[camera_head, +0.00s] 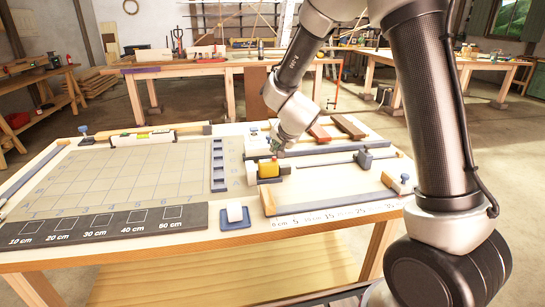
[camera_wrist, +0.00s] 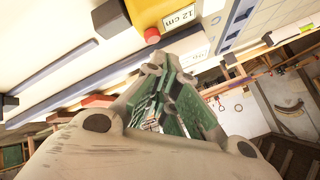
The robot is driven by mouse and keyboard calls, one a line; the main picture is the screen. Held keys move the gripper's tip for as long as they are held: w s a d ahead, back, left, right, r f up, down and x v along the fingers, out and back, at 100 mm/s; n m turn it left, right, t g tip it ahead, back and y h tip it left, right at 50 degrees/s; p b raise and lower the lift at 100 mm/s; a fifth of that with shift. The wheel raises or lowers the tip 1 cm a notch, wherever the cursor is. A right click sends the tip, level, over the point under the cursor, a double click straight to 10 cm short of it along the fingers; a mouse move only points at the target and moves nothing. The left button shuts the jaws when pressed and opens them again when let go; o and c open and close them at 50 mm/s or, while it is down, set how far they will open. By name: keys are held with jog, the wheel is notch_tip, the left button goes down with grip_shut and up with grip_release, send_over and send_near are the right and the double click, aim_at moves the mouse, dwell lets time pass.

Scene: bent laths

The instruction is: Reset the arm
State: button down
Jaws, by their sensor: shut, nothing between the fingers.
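My arm comes down from the top right in the head view. My gripper (camera_head: 276,146) is partly hidden and small there, above the far part of the workbench (camera_head: 130,262). In the wrist view my gripper (camera_wrist: 172,88) fills the lower middle, its greenish fingers shut with nothing held. A yellow block with a red top (camera_head: 268,168) stands on the bench just below and in front of my gripper.
A gridded board (camera_head: 125,178) lies at left, with a dark strip marked in centimetres (camera_head: 100,226) before it. A blue pad with a white roll (camera_head: 235,215) sits front middle. Reddish-brown pieces (camera_head: 349,127) lie behind right; a dark clamp (camera_head: 364,158) stands at right.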

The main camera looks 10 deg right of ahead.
jog(key=s+d+r+n+g+y, duration=0.1)
jog(key=s+d+r+n+y, duration=0.25)
jog(key=s+r, duration=0.8)
jog(key=s+d+r+n+g+h, duration=0.1)
jog(key=s+d, duration=0.3)
jog(key=s, duration=0.4)
jog(key=s+d+r+n+g+h, duration=0.1)
jog(key=s+d+n+h, duration=0.1)
jog(key=s+d, duration=0.3)
jog(key=s+d+r+n+g+h, duration=0.1)
jog(key=s+d, duration=0.3)
jog(key=s, duration=0.8)
jog(key=shift+s+d+r+g, duration=0.2)
jog(key=shift+d+r+g, duration=0.05)
jog(key=shift+r+g, duration=0.15)
jog(key=shift+n, duration=0.25)
